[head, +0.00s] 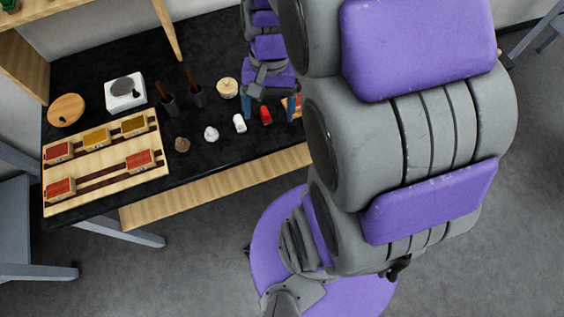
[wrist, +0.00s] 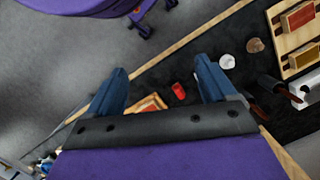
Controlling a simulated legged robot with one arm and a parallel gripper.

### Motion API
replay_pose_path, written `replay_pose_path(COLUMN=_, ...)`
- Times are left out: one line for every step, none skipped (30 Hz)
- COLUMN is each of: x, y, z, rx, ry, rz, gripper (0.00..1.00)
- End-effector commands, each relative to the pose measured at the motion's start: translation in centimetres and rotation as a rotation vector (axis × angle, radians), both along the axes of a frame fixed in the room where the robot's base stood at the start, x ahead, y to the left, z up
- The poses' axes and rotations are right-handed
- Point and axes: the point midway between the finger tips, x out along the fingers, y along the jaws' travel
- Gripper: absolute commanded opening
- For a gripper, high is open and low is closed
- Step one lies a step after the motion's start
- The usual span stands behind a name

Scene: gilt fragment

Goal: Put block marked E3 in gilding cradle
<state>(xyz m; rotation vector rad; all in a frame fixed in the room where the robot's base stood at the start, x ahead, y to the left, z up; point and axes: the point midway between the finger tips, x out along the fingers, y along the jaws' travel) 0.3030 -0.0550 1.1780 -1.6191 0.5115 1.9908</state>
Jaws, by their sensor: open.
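A wooden rack (head: 97,188) at the left of the black table holds several red and ochre blocks, such as a red block (head: 60,188) and an ochre block (head: 96,138). No E3 mark is legible. A small wooden frame with an orange-red inside, perhaps the gilding cradle, shows in the wrist view (wrist: 148,104); in the head view my gripper mostly hides it. My gripper (head: 271,103) is open and empty above the table's right part, near a small red object (head: 265,115). In the wrist view, the red object (wrist: 178,91) shows between the fingers.
A white object (head: 239,123), white lump (head: 211,133) and brown lump (head: 182,144) stand along the front. Dark cups (head: 198,96) with brown handles, a lidded pot (head: 227,88), a white device (head: 125,92) and a round wooden disc (head: 66,110) stand behind.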

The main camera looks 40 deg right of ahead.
Motion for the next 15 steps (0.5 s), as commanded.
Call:
replay_pose_path(x=-1.5, y=1.3, z=0.6, rx=-0.006, ry=-0.012, rz=0.08, gripper=0.84)
replay_pose_path(x=-2.4, y=1.9, z=0.8, rx=-0.012, ry=-0.015, rz=0.125, gripper=0.84)
replay_pose_path(x=-3.7, y=2.7, z=1.0, rx=-0.015, ry=-0.019, rz=0.187, gripper=0.84)
replay_pose_path(x=-4.7, y=3.3, z=1.1, rx=-0.019, ry=-0.022, rz=0.234, gripper=0.84)
replay_pose_path(x=-5.6, y=3.8, z=1.2, rx=-0.024, ry=-0.027, rz=0.279, gripper=0.84)
replay_pose_path(x=-6.7, y=4.3, z=1.3, rx=-0.028, ry=-0.03, rz=0.338, gripper=0.84)
replay_pose_path(x=-7.7, y=4.7, z=1.3, rx=-0.031, ry=-0.031, rz=0.38, gripper=0.84)
replay_pose_path(x=-8.5, y=4.9, z=1.3, rx=-0.035, ry=-0.034, rz=0.419, gripper=0.84)
replay_pose_path(x=-9.4, y=5.3, z=1.3, rx=-0.038, ry=-0.038, rz=0.468, gripper=0.84)
replay_pose_path(x=-10.1, y=5.4, z=1.3, rx=-0.042, ry=-0.039, rz=0.501, gripper=0.84)
replay_pose_path(x=-10.7, y=5.5, z=1.2, rx=-0.044, ry=-0.041, rz=0.532, gripper=0.84)
replay_pose_path(x=-11.4, y=5.7, z=1.2, rx=-0.047, ry=-0.043, rz=0.566, gripper=0.84)
replay_pose_path(x=-11.9, y=5.7, z=1.1, rx=-0.048, ry=-0.042, rz=0.588, gripper=0.84)
replay_pose_path(x=-12.3, y=5.8, z=1.0, rx=-0.049, ry=-0.042, rz=0.606, gripper=0.84)
replay_pose_path(x=-12.6, y=5.8, z=1.0, rx=-0.051, ry=-0.042, rz=0.626, gripper=0.84)
